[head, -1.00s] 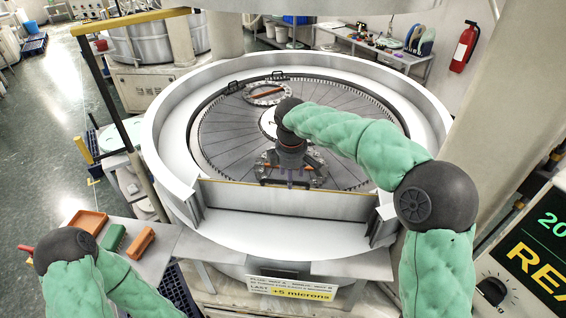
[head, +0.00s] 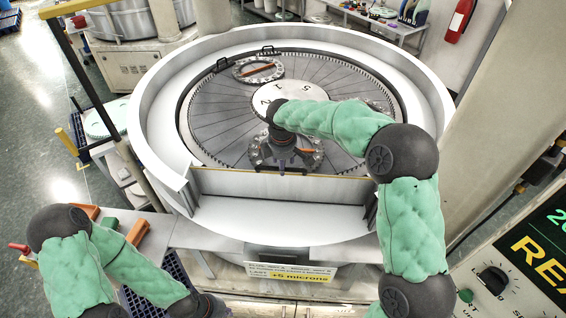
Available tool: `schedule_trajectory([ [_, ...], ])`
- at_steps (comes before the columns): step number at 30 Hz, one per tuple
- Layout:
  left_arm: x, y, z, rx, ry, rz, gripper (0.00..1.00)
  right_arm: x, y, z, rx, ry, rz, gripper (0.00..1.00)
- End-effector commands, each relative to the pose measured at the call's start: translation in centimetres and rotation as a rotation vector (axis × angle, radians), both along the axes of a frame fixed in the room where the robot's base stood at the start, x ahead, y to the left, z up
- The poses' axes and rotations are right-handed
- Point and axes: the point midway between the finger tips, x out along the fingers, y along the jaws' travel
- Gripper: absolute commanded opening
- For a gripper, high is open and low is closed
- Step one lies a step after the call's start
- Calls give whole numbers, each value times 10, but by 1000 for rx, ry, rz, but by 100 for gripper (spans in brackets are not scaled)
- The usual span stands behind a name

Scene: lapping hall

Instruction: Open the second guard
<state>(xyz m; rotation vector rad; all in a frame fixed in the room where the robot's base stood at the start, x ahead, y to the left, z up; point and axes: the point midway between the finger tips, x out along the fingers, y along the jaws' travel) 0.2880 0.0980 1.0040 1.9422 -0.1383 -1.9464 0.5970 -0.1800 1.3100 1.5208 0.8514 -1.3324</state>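The round lapping machine has a wide pale rim (head: 150,135) around a slotted plate (head: 215,125). A grey upright panel with a yellow top edge (head: 280,184) stands across the front gap of the rim; it looks like a guard, but I cannot tell which one is the second. My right gripper (head: 284,163) points down behind this panel, over a ring on the plate; its fingers are too small and covered to read. My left arm is folded at the lower left. Its dark wrist end, with the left gripper (head: 207,306), is at the bottom edge, mostly cut off.
Another ring (head: 258,69) with an orange bar lies at the back of the plate. A dark post with a yellow-edged bar (head: 90,6) stands at left. Orange and green blocks lie on a side table (head: 188,232). A control panel (head: 520,260) is at right.

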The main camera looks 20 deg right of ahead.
Motion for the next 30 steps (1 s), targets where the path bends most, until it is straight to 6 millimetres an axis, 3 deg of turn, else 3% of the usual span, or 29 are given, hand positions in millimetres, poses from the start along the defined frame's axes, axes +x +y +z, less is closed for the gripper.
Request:
schedule_trajectory([
  [6,0,0,2,0,0,0,0,2,-1,-13,0,-1,0,48],
  [14,0,0,2,0,0,0,0,3,-1,-14,0,-1,0,48],
  [19,0,0,2,0,0,0,0,2,-1,-14,0,-1,-1,3],
  [20,0,0,2,0,0,0,0,2,-1,-14,0,-1,-1,0],
  [30,0,0,-3,0,0,0,0,0,0,-15,-3,-9,-1,0],
])
